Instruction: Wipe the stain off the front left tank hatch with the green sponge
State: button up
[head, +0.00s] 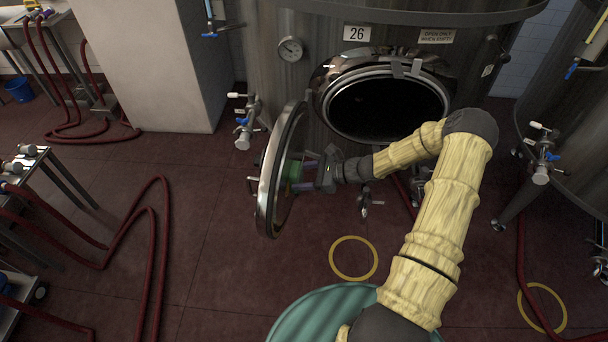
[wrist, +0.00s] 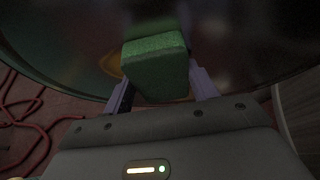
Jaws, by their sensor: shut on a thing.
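The open tank hatch (head: 268,178) is a round steel door swung out to the left of the tank's dark opening. My gripper (head: 305,173) is shut on the green sponge (head: 292,171) at the hatch's inner face. In the wrist view the sponge (wrist: 155,68) sits between the two purple fingers, its far end at or very close to the dark, shiny hatch surface (wrist: 240,45). A brownish-yellow patch (wrist: 110,66) shows beside the sponge; I cannot tell if it is the stain or a reflection. The sponge hides the surface behind it.
The tank (head: 270,75), marked 26, stands behind the hatch, with a valve (head: 243,125) at its left. Red hoses (head: 150,235) lie on the floor at left. A second tank (head: 570,130) stands at right. Floor below the hatch is clear around a yellow ring (head: 334,263).

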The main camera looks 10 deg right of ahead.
jog(key=shift+s+a, duration=0.4)
jog(key=shift+s, duration=0.5)
jog(key=shift+s+a, duration=0.4)
jog(key=shift+s, duration=0.45)
jog(key=shift+s+a, duration=0.45)
jog(key=shift+s, duration=0.4)
jog(key=shift+s+a, duration=0.45)
jog(key=shift+s, duration=0.4)
jog(key=shift+r, duration=0.1)
jog(key=shift+r+p, duration=0.9)
jog(key=shift+r, duration=0.5)
jog(key=shift+w, duration=0.1)
jog(key=shift+w+d+p, duration=0.25)
jog(key=shift+w+d, duration=0.2)
jog(key=shift+w, duration=0.4)
jog(key=shift+w+d+p, duration=0.25)
jog(key=shift+w+d, duration=0.15)
jog(key=shift+w, duration=0.4)
